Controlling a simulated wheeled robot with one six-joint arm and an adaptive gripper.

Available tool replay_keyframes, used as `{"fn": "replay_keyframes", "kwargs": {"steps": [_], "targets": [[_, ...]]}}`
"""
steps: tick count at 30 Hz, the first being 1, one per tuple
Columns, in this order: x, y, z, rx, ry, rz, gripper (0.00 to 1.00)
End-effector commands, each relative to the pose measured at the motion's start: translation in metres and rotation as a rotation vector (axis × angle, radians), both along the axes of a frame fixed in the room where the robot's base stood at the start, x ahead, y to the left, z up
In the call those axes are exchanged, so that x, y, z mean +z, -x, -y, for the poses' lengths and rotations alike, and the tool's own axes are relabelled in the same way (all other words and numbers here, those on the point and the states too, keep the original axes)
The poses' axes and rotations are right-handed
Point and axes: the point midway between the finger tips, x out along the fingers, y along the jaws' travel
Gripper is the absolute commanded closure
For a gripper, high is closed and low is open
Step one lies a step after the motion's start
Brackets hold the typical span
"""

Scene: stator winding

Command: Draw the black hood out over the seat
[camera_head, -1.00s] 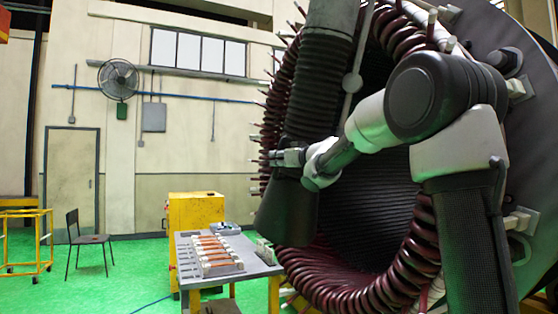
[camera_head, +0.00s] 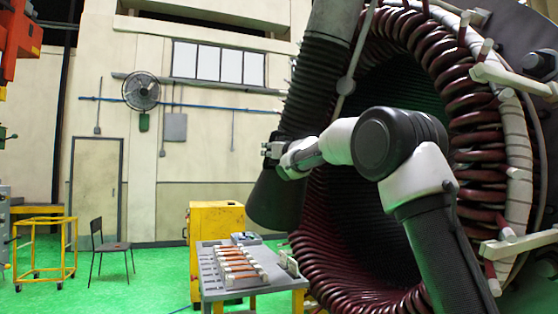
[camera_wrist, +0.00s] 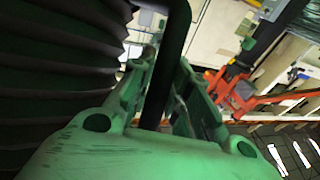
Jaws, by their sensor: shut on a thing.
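The black hood (camera_head: 277,202) is a flared cone at the lower end of a thick ribbed hose (camera_head: 318,80). It hangs in front of the left side of the stator. My gripper (camera_head: 270,153) is at the hood's upper part. In the wrist view my gripper (camera_wrist: 170,75) has its fingers around a dark bar (camera_wrist: 177,45), with the ribbed hose close on the left. The exact contact is partly hidden. A black chair with a flat seat (camera_head: 112,247) stands apart on the green floor, far left of the hood.
The large stator (camera_head: 340,255) with dark red coils fills the right side. A grey table (camera_head: 215,285) with copper-coloured bars stands below the hood, a yellow cabinet (camera_head: 203,222) behind it. A yellow cart frame (camera_head: 45,262) stands left of the chair. Green floor around the chair is clear.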

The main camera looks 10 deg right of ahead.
Motion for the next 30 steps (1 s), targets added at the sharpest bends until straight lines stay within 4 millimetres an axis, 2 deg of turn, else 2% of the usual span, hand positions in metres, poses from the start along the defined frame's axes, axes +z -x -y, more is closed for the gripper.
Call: {"fn": "replay_keyframes", "kwargs": {"steps": [3,14,15,18,26,30], "targets": [[0.0092,-0.0041,-0.0050,0.002,-0.009,0.014,1.00],[0.0102,-0.0054,-0.0058,0.002,-0.012,0.015,1.00],[0.0101,-0.0054,-0.0058,0.002,-0.012,0.015,0.74],[0.0096,-0.0055,-0.0057,0.002,-0.011,0.014,0.59],[0.0087,-0.0057,-0.0055,0.001,-0.011,0.012,0.59],[0.0087,0.0021,-0.0026,0.001,-0.011,0.013,0.59]]}}
